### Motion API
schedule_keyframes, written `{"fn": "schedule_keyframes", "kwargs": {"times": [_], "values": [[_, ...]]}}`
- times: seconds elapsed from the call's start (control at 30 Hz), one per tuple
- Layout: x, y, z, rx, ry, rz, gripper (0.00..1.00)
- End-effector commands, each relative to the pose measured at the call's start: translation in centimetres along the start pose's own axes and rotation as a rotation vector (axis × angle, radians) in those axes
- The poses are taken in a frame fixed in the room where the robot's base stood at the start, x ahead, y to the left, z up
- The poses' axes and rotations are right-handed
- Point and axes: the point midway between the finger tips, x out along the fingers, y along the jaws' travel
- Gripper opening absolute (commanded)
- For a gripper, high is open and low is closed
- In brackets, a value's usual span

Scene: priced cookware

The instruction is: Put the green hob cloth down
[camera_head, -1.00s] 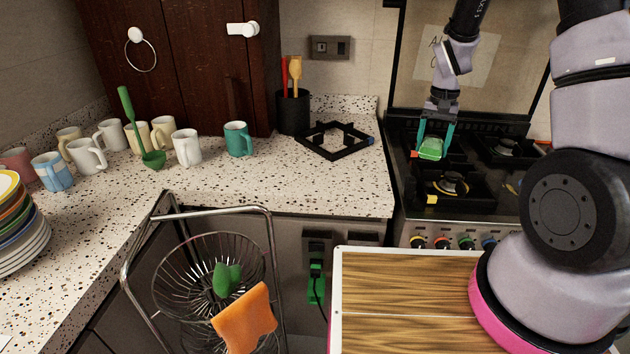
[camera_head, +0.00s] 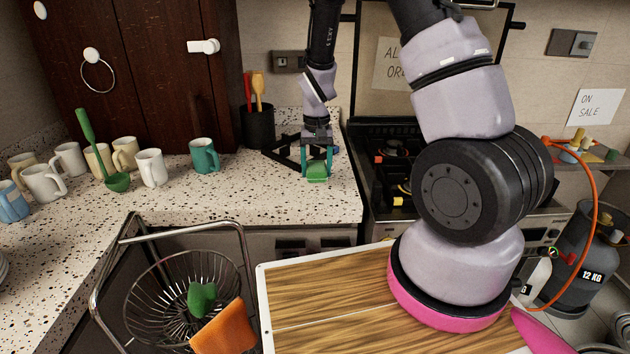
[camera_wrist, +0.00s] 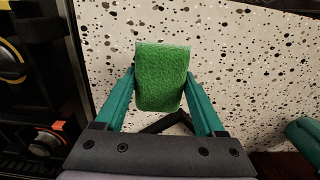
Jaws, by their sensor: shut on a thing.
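The green hob cloth (camera_head: 317,172) is a small green pad held in my gripper (camera_head: 317,165). My gripper is shut on it, with one teal finger on each side. In the wrist view the cloth (camera_wrist: 162,78) sits between the fingertips (camera_wrist: 160,84), with the speckled worktop (camera_wrist: 235,50) below it. In the head view the cloth is over the worktop's right part, just in front of the black pan-support frame. I cannot tell whether the cloth touches the worktop.
The black frame (camera_head: 285,158) lies behind my gripper. The hob (camera_head: 385,160) is to the right. Speckled worktop in front of the teal mug is clear.

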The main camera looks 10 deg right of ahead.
Motion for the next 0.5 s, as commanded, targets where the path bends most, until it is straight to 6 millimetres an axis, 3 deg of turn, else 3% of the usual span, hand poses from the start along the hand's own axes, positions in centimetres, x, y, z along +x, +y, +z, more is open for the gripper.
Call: {"fn": "schedule_keyframes", "kwargs": {"times": [0.3, 0.5], "values": [[3.7, 0.1, 0.0, 0.002, -0.001, 0.000, 0.11], [3.8, 0.0, 0.0, 0.001, 0.001, 0.000, 0.11]]}}
